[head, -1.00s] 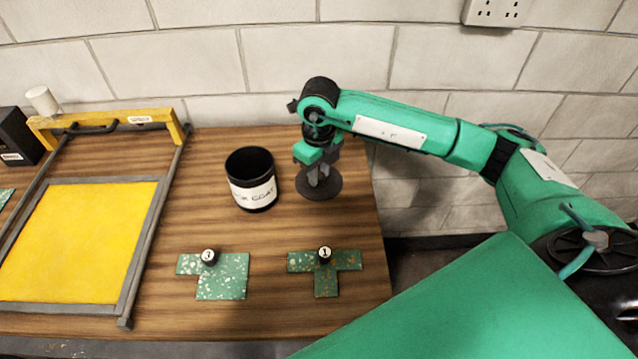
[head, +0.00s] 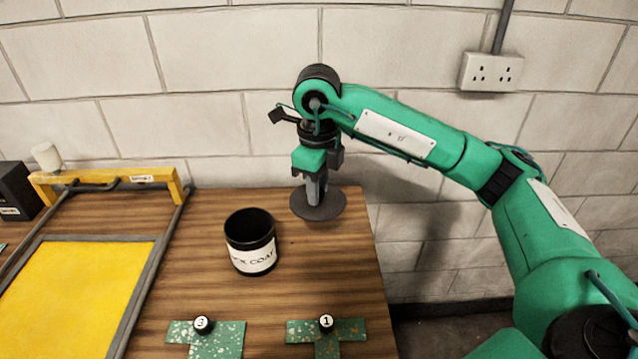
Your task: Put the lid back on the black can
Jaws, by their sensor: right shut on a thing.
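The black can (head: 251,242) stands upright and open on the wooden table, with a white label on its front. The dark round lid (head: 318,206) is to the right of and behind the can, below my right gripper (head: 317,192). My right gripper points down and is shut on the lid at its middle; its grip point is partly hidden. The lid looks level and apart from the can. I cannot tell for sure how far it is above the table. My left gripper is not in view.
Green speckled T-shaped pieces with numbered knobs, 3 (head: 202,325) and 1 (head: 326,323), lie at the front. A yellow screen frame (head: 82,290) takes up the left. A white cup (head: 46,156) and a dark box (head: 15,190) are at the far left. A wall stands behind.

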